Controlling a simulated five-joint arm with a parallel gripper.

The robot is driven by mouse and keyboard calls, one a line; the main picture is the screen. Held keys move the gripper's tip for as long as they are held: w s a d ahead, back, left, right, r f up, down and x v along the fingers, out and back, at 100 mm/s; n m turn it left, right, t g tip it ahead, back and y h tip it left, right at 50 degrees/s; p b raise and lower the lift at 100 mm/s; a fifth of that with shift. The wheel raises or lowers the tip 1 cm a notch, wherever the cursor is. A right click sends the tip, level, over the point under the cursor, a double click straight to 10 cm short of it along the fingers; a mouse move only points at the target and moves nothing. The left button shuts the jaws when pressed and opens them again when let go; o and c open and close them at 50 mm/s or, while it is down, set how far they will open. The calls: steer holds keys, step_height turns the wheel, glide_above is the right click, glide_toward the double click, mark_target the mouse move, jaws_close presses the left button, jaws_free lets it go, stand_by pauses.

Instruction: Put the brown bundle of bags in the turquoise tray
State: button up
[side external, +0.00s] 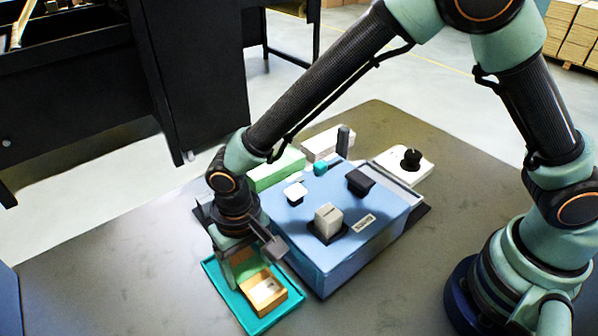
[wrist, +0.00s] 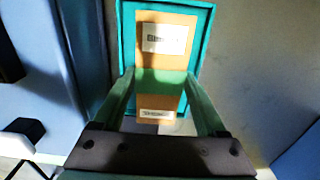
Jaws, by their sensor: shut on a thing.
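The brown bundle of bags (side external: 265,292) has a white label and lies within the outline of the turquoise tray (side external: 212,270) in the side view. In the wrist view the bundle (wrist: 178,63) shows brown, with a green strip across its middle and white labels at both ends. The tray's rim (wrist: 205,45) frames its far part. My gripper (side external: 245,265) points down over the tray and is shut on the bundle. In the wrist view the fingers (wrist: 163,98) stand on either side of it. I cannot tell whether the bundle touches the tray floor.
A blue machine (side external: 320,265) with dark, white and grey parts on top stands right beside the tray. Behind it are a green box (side external: 277,170), a white box (side external: 321,143) and a white plate with a black knob (side external: 411,158). The table's front left is clear.

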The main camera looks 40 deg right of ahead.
steer(key=shift+f, duration=0.6)
stand_by(0.7)
steer(key=o, duration=1.4)
step_height(320, 180, up, 11)
steer(key=w+d+r+t, duration=0.1)
steer(key=w+d+r, duration=0.1)
steer(key=d+r, duration=0.4)
steer(key=s+d+r+t, duration=0.2)
steer(key=d+r, duration=0.1)
steer(key=d, duration=0.8)
steer(key=s+d+r+t, duration=0.2)
steer(key=s+d+r, duration=0.1)
steer(key=d, duration=0.9)
steer(key=shift+d+t, duration=0.3)
